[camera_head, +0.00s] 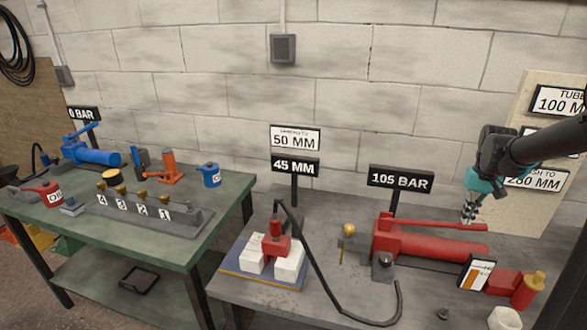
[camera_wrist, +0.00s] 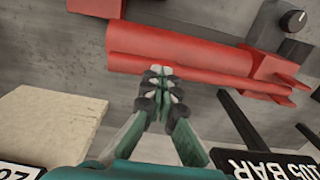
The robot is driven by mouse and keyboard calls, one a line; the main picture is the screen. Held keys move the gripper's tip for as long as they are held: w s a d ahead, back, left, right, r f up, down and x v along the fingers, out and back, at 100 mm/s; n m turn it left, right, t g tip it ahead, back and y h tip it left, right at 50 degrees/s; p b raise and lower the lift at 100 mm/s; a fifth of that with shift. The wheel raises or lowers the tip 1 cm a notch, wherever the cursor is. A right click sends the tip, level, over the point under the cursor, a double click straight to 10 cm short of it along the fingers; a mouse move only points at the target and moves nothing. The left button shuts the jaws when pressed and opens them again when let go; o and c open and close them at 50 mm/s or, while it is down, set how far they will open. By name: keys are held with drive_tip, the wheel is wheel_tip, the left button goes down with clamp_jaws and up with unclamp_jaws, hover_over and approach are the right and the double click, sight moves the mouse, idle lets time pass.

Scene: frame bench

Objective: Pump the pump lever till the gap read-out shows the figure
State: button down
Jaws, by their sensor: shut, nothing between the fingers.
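The pump lever (camera_head: 440,224) is a red bar lying low along the top of the red pump (camera_head: 430,247). The gap read-out (camera_head: 295,167) shows 45 MM, and a white plate (camera_head: 295,139) above it reads 50 MM. A red spreader (camera_head: 276,237) stands among white blocks. My gripper (camera_head: 468,217) is shut and empty by the lever's free right end. In the wrist view its fingertips (camera_wrist: 160,84) overlap the near edge of the lever (camera_wrist: 215,82); I cannot tell whether they touch.
A pressure sign (camera_head: 401,180) reads 105 BAR behind the pump. A black hose (camera_head: 330,290) runs across the bench front. A green bench (camera_head: 225,215) with blue tools is at the left.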

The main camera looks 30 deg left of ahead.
drive_tip(key=shift+r, duration=3.2)
drive_tip(key=shift+f, duration=0.15)
idle(0.9)
drive_tip(key=shift+f, duration=4.1)
drive_tip(key=shift+r, duration=4.25)
drive_tip(key=shift+f, duration=0.1)
